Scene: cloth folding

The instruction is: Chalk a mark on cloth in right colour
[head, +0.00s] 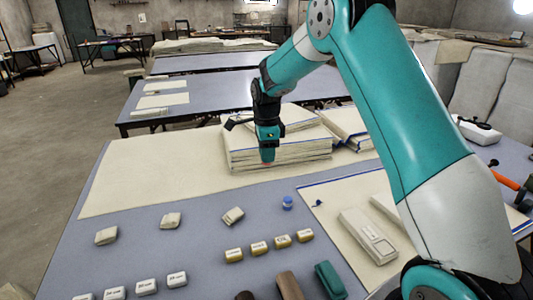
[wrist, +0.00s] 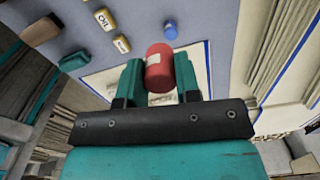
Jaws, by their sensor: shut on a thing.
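My gripper (head: 267,158) is shut on a red cylinder (wrist: 159,66), which looks like a chalk and has a pale label. The wrist view shows it between the two teal fingers of my gripper (wrist: 159,75). In the head view only a small reddish tip shows under the fingers. My gripper is upright in front of the stack of folded cream cloths (head: 250,152), and I cannot tell whether the tip touches anything. A flat cream cloth (head: 150,175) lies to the left. A small blue cylinder (head: 287,203) stands on the table; it also shows in the wrist view (wrist: 170,31).
Several yellow-based labelled blocks (head: 258,248) and white blocks (head: 146,286) stand at the front. Brown and teal blocks (head: 329,280) are at the front edge. A pale box (head: 367,236) lies on a blue-edged cloth (head: 330,197) at right. Bare table (head: 200,225) shows between them.

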